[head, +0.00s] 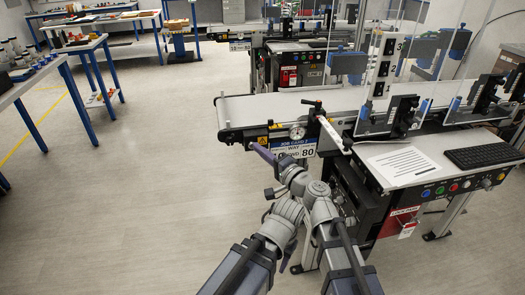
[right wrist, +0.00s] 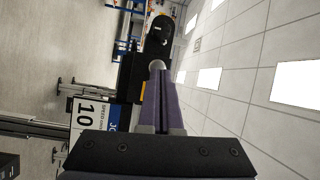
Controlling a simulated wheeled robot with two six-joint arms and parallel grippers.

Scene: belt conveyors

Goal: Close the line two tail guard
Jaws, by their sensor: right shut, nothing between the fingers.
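My right gripper (head: 262,152) has purple fingers near the left end of the near conveyor (head: 250,108), in front of its job card. In the right wrist view its fingers (right wrist: 158,68) are together with nothing between them. A black part with a rounded end (right wrist: 158,38) is just beyond the tips; I cannot tell whether they touch it or if it is the tail guard. The far conveyor (head: 225,31) stands behind, with small lettering that seems to read LINE 2. A purple piece of my left gripper (head: 288,256) shows low beside the arms; its jaws are mostly hidden.
A control desk with a keyboard (head: 484,156) is at right. Workbenches (head: 85,45) line the left. The floor at left is clear.

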